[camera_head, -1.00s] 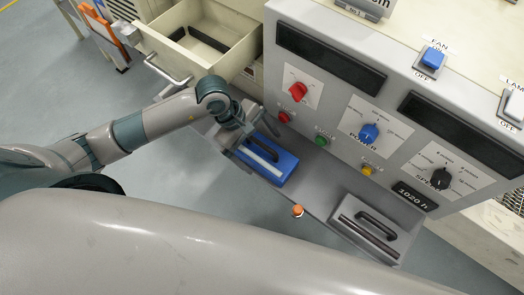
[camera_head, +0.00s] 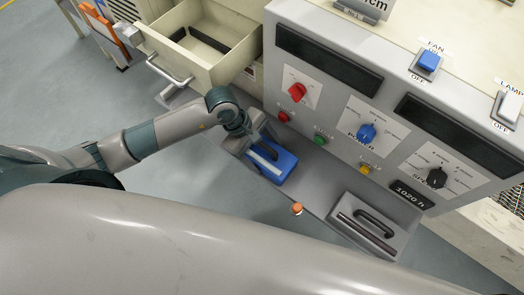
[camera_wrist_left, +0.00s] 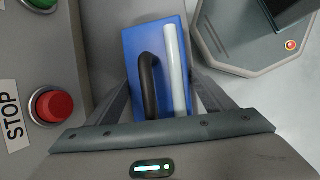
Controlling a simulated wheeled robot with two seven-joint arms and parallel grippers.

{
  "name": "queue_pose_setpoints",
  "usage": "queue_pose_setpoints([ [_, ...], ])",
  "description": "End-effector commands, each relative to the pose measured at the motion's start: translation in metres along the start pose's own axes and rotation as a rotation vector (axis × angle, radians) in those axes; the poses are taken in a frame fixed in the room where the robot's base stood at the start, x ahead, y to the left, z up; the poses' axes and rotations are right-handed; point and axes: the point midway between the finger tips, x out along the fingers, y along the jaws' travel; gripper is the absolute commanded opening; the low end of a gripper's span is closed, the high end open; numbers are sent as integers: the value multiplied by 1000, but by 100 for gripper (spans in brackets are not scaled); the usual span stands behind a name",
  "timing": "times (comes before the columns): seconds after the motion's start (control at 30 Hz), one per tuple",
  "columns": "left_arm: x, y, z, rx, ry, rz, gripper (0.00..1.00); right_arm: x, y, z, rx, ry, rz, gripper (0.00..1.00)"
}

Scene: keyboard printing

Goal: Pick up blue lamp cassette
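The blue lamp cassette (camera_head: 281,170) lies on the grey ledge at the front of the machine. It has a black handle and a white tube on top, which show clearly in the left wrist view, where the blue body (camera_wrist_left: 134,45) is at upper middle. My left gripper (camera_head: 252,146) is over the cassette's far left end in the head view. In the wrist view its fingers (camera_wrist_left: 160,92) are spread, one on each side of the handle and tube. Whether they touch the cassette is unclear. My right gripper is not in view.
A red button (camera_head: 283,117), a green button (camera_head: 320,139) and knobs sit on the panel just behind the cassette. An open drawer (camera_head: 215,62) stands at upper left. A grey cassette with a black handle (camera_head: 375,222) is on the right of the ledge.

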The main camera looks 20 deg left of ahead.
Motion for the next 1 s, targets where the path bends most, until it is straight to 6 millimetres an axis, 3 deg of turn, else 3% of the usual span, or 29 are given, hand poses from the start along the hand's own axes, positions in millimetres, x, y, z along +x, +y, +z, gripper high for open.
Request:
queue_pose_setpoints([
  [0.03,0,0,0,1,1,0,34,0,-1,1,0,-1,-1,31],
  [0.1,-1,1,0,2,0,3,22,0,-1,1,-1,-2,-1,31],
  [0.53,-2,0,0,1,1,3,21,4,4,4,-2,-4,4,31],
  [0.57,-3,0,0,1,1,3,13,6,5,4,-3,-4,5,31],
  [0.67,-6,-2,2,4,1,3,12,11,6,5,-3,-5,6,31],
  [0.87,-30,4,12,5,1,5,10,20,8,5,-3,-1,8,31],
  [0.97,-41,6,17,5,0,5,10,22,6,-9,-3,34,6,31],
  [1.0,-46,7,19,5,0,6,10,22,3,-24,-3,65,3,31],
])
